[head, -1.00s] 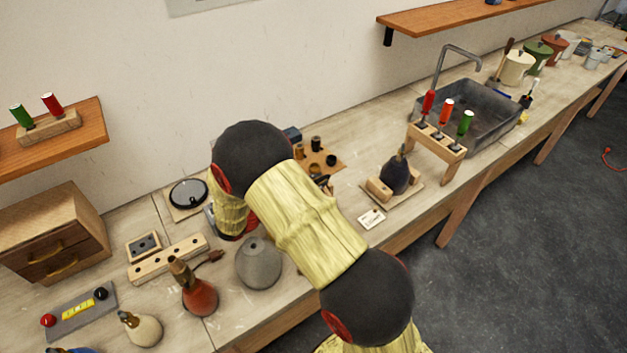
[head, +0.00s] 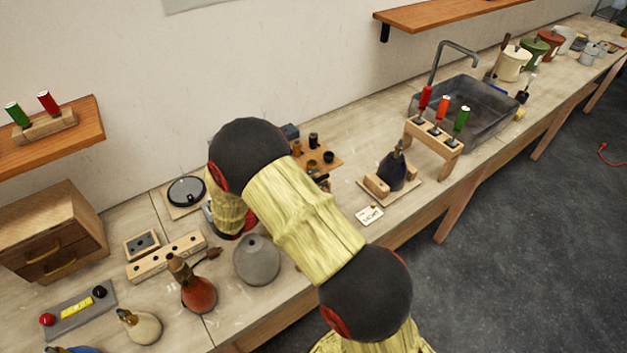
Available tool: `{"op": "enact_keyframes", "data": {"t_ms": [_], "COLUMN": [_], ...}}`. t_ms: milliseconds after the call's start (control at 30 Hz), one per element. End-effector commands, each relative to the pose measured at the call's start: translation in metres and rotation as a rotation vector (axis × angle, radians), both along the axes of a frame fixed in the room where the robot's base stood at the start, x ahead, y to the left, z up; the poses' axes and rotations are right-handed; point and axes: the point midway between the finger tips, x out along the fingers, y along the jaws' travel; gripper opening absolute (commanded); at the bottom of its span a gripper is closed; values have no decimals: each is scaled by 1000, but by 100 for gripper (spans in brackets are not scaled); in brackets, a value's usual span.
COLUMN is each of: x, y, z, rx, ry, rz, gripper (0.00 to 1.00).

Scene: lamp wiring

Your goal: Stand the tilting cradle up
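What looks like the cradle (head: 376,186) is a pale wooden base with upright blocks, on the bench right of my arm. A dark, bottle-shaped lamp body (head: 392,173) with a brassy neck sits between its blocks. The neck leans slightly right in the picture; from this angle I cannot tell whether the cradle itself is tilted or upright. My yellow-and-black arm crosses the middle of the head view. My gripper is hidden behind it, so its fingers and anything in them cannot be seen.
A wooden rack (head: 435,137) with red and green-handled tools stands just right of the cradle, before the sink (head: 478,112). A small label card (head: 369,215) lies at the bench's front edge.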

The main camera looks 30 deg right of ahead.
Motion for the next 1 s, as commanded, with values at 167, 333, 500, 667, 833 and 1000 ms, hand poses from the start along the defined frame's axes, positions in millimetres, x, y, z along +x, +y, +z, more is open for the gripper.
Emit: {"op": "enact_keyframes", "data": {"t_ms": [167,333,500,667,833,1000], "x": [0,0,1,1,0,0], "y": [0,0,0,0,0,0], "z": [-1,0,14,43,74,92], "rx": [1,1,1,0,1,1], "ry": [1,0,-5,-6,-4,0], "rz": [0,1,1,0,-1,0], "gripper": [30,30,30,30,30,30]}}
